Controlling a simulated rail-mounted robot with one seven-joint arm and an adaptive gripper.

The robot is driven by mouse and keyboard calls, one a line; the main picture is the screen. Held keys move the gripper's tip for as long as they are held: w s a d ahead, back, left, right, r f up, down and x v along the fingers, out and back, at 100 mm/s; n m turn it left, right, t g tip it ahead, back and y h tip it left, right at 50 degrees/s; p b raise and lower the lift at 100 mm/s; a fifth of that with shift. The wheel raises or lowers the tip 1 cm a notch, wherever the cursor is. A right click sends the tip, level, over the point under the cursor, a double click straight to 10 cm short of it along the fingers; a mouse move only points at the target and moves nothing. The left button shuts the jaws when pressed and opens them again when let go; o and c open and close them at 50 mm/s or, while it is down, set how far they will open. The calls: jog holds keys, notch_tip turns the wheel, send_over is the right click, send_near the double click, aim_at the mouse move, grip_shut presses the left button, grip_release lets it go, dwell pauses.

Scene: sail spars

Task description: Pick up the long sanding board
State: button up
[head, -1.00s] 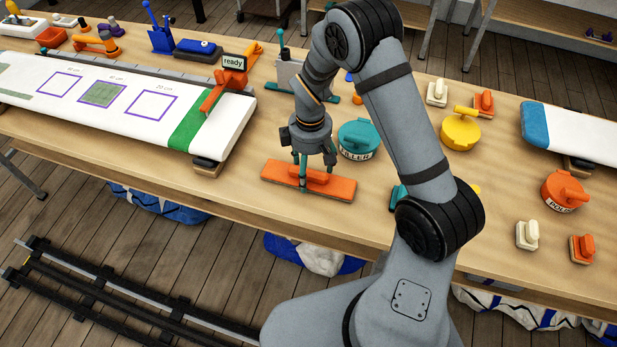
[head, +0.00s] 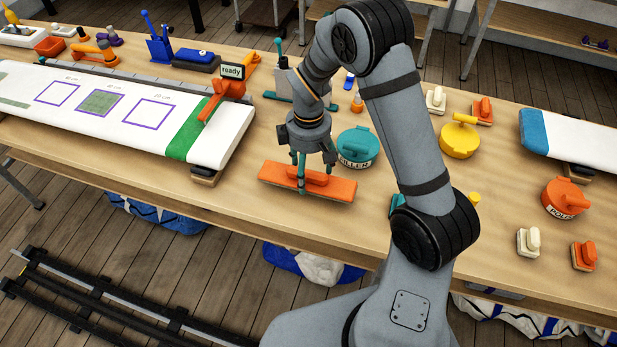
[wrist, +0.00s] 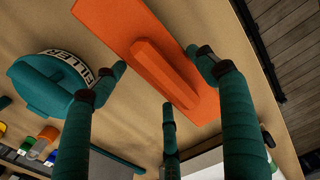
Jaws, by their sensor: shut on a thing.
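The long sanding board (head: 275,178) is a flat orange board with an orange grip bar along its top. It is near the table's front edge in the head view. In the wrist view the board (wrist: 112,18) runs diagonally across the upper middle. In the wrist view the fingers (wrist: 162,78) stand around the bar. The board looks level and seems slightly raised off the table, though the gap is hard to see.
A teal filler tub (head: 357,146) stands just behind the board to the right. A yellow tub (head: 460,138) stands farther right. The table front is close.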

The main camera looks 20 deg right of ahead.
jog(key=s+d+r, duration=0.2)
jog(key=d, duration=0.1)
jog(key=s+d+r+b, duration=0.1)
jog(key=s+d+r, duration=0.1)
jog(key=d+r, duration=0.1)
jog(key=s+d+r+b, duration=0.1)
jog(key=s+d+r, duration=0.1)
jog(key=d, duration=0.2)
jog(key=shift+s+r, duration=0.15)
jog(key=shift+r, duration=0.2)
jog(key=o, duration=0.7)
jog(key=c, duration=0.4)
